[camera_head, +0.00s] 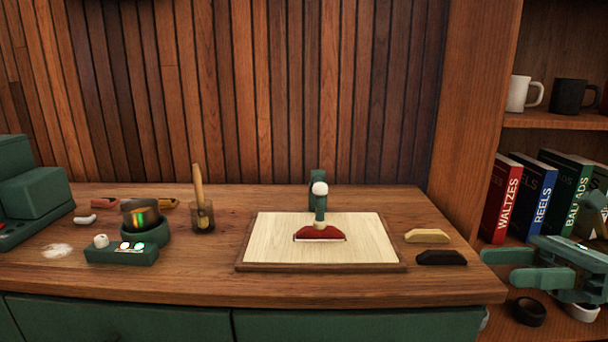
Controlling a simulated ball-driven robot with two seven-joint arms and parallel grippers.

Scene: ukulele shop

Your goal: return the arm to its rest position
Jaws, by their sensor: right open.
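My right gripper (498,267) is at the right edge of the head view, in front of the bookshelf and beside the counter's right end. Its green fingers point left, spread apart, with nothing between them. Part of its arm is cut off by the picture's edge. My left gripper is not in view. On the wooden counter (215,285), a pale wooden panel (270,235) lies in a brown-edged tray. A dark red bridge-shaped piece (320,232) lies on the panel, under a green clamp (320,205) with a white knob.
A cream piece (427,236) and a black piece (441,258) lie right of the tray, near my right gripper. A pot on a green heater (122,254) and a brush in a jar (203,217) stand left. Books and mugs fill the shelves (550,121).

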